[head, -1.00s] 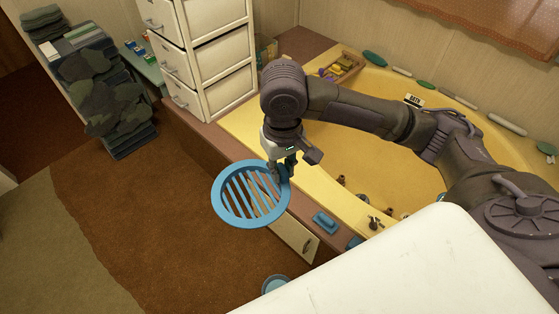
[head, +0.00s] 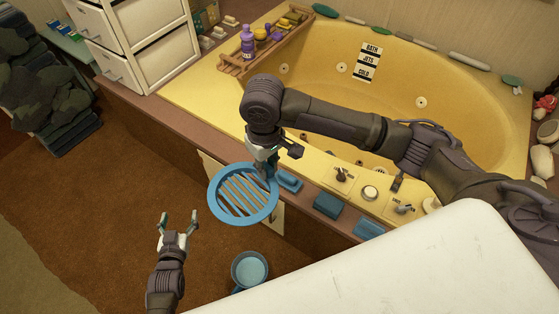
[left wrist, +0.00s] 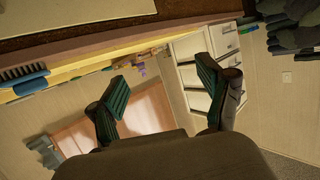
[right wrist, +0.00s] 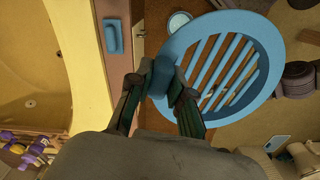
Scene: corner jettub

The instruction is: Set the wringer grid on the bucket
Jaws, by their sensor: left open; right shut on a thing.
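The wringer grid (head: 212,205) is a round blue disc with slots, held in the air beside the tub's front edge. My right gripper (head: 264,170) is shut on its rim at the tub side; the right wrist view shows the jaws (right wrist: 162,80) on the rim and the grid (right wrist: 273,50) reaching out to the right. The blue bucket (head: 249,270) stands low in front of the grid in the head view, its round opening facing up, apart from the grid. My left gripper (head: 179,222) is open and empty, left of the bucket; its spread fingers (left wrist: 160,90) show in the left wrist view.
The yellow tub (head: 430,75) has a brown ledge with blue sponge-like blocks (head: 327,204) and taps. A white drawer unit (head: 140,45) stands at the back left, with folded dark towels (head: 48,95) beside it. Brown carpet (head: 110,200) is clear at left.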

